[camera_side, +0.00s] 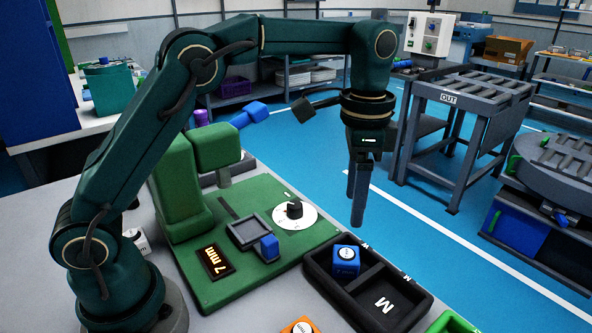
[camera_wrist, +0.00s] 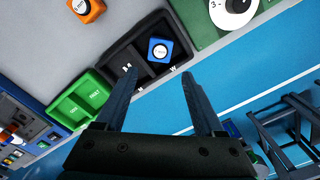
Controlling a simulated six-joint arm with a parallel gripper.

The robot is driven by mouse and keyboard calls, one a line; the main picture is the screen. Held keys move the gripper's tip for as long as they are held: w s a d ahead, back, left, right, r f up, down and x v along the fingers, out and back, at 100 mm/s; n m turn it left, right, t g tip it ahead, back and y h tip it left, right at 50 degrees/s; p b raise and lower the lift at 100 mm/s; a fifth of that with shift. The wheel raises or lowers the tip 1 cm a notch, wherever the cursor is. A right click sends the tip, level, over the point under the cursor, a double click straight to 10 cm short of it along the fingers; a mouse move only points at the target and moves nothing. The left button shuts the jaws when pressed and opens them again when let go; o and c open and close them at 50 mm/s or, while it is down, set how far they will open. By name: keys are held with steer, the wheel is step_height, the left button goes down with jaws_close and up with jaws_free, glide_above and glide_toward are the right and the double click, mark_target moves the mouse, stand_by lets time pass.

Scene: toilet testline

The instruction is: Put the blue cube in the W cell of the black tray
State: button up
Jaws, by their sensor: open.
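The blue cube (camera_side: 346,261), with a round white label on top, sits in the back-left cell of the black tray (camera_side: 318,277). In the wrist view the blue cube (camera_wrist: 160,49) lies in the upper-right cell, with a small W-like letter on the rim beside it. The tray's other cell is empty, with a large white letter on its floor that reads like M in the side view. My gripper (camera_side: 357,222) is above the tray's far side, pointing down. In the wrist view my gripper (camera_wrist: 160,73) is open, with nothing between its fingers.
A green tray (camera_wrist: 85,100) adjoins the black tray. An orange cube (camera_side: 300,325) lies on the table in front. The green testing fixture (camera_side: 215,285), with a dial (camera_side: 295,213) and a 7 mm display, stands left of the tray. Blue floor lies beyond the table edge.

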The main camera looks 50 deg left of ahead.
steer(key=s+a+r+n+t, duration=0.2)
steer(key=s+r+n, duration=0.1)
steer(key=s, duration=0.3)
steer(key=s+a+r+n+t, duration=0.2)
steer(key=s+a, duration=0.1)
steer(key=s, duration=0.3)
steer(key=s+a+f+n+t, duration=0.1)
steer(key=s+f+n, duration=0.2)
steer(key=s, duration=0.2)
steer(key=shift+s+f+t, duration=0.25)
steer(key=shift+f+t, duration=0.05)
steer(key=shift+f, duration=0.05)
stand_by(0.4)
